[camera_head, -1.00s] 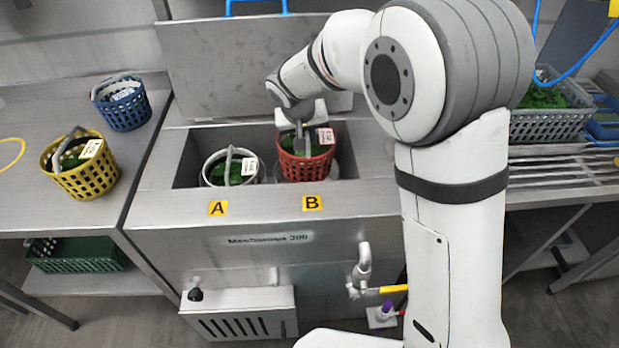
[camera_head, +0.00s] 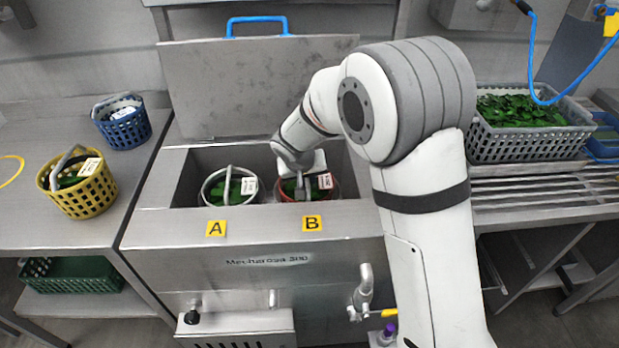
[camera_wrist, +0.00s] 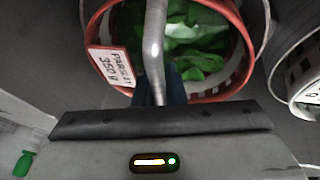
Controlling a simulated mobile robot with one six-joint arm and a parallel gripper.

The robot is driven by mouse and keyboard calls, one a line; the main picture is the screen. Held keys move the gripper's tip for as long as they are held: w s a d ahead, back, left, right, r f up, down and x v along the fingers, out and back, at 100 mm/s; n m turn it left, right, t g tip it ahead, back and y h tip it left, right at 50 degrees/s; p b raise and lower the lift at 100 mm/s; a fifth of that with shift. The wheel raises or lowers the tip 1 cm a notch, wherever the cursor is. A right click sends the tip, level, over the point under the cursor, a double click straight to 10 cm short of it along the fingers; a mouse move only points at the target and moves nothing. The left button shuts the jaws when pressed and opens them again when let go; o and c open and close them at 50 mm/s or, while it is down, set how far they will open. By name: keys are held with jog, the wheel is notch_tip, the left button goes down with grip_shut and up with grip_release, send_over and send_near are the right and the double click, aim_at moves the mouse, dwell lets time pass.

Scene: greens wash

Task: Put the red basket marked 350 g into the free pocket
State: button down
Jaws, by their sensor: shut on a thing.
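The red basket (camera_head: 327,192) holds green leaves and sits low in the washer's pocket behind the yellow label B (camera_head: 312,222). In the wrist view the basket's rim (camera_wrist: 242,45) surrounds the leaves, and its white tag (camera_wrist: 113,68) reads 350 g. My gripper (camera_head: 303,184) is shut on the basket's grey handle (camera_wrist: 154,50), directly above the basket. The fingertips are partly hidden by the gripper body. A grey-white basket (camera_head: 217,190) with leaves and a tag sits in the pocket behind label A (camera_head: 216,229).
The raised washer lid (camera_head: 255,85) stands behind the pockets. A yellow basket (camera_head: 82,199) and a blue basket (camera_head: 124,125) stand on the left counter. A grey crate of leaves (camera_head: 525,141) is at the right. A green crate (camera_head: 72,276) lies on the lower shelf.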

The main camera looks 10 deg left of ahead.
jog(key=c, duration=1.5)
grip_release()
jog(key=shift+r, duration=0.15)
jog(key=d+p+v, duration=0.1)
jog(key=v, duration=1.1)
jog(key=s+d+r+m+g, duration=0.1)
jog(key=s+d+r, duration=0.15)
jog(key=d, duration=0.55)
jog(key=s+d+r+m+g, duration=0.1)
jog(key=s+d, duration=0.3)
jog(key=d, duration=0.4)
jog(key=s+d+m+g+y, duration=0.1)
jog(key=s+d, duration=1)
jog(key=s, duration=0.3)
jog(key=shift+s+d+f, duration=0.15)
